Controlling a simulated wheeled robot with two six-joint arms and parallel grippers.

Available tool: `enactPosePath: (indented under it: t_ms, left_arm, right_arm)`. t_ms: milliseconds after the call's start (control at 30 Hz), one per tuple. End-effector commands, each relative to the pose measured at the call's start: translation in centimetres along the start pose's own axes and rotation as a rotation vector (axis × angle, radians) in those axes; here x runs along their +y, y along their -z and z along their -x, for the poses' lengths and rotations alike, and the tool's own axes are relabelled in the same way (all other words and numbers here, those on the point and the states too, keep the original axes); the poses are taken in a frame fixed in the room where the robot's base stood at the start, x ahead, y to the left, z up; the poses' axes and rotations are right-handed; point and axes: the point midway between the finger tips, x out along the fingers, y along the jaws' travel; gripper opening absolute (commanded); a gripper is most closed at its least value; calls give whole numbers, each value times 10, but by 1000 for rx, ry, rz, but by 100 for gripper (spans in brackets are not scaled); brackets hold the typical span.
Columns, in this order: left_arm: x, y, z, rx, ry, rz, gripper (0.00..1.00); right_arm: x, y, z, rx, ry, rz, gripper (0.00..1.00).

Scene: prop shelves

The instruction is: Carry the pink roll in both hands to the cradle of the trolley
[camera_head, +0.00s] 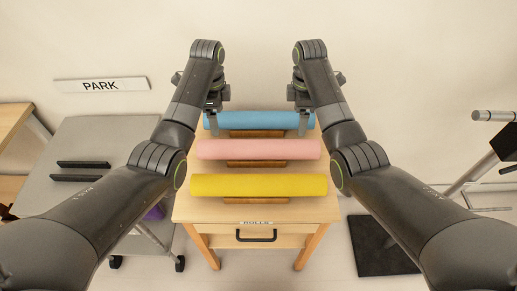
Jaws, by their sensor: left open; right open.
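The pink roll (259,149) lies across the middle of the wooden table, on a low wooden support, between a blue roll and a yellow roll. My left gripper (212,122) is open above the left end of the blue roll (258,120). My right gripper (303,124) is open near the blue roll's right end. Both fingertips sit behind the pink roll in the picture; whether they touch the blue roll I cannot tell. The grey trolley (105,136) stands at the left, with two dark parallel bars (83,164) on its top that look like a cradle.
The yellow roll (259,185) lies at the front of the wooden table (300,211), which has a drawer with a dark handle. A PARK sign (101,85) hangs on the wall above the trolley. A dark stand with a black base (381,247) is at the right.

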Motion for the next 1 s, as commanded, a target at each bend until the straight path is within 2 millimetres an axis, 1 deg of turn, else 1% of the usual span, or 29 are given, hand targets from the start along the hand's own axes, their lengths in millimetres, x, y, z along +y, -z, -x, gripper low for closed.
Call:
enactPosePath:
  t_ms: [33, 500, 700, 1000]
  left_arm:
    - [1, 0, -10, 0, -3, 0, 86]
    - [2, 0, -103, -1, -4, 0, 86]
    - [2, 0, -132, -1, -3, 0, 86]
    - [0, 1, -151, 0, 0, -1, 86]
  right_arm:
    - [-1, 0, -10, 0, 4, 0, 86]
    - [-2, 0, -103, -1, 4, 0, 86]
    - [-2, 0, -132, -1, 3, 0, 86]
    - [0, 0, -152, -1, 1, 1, 86]
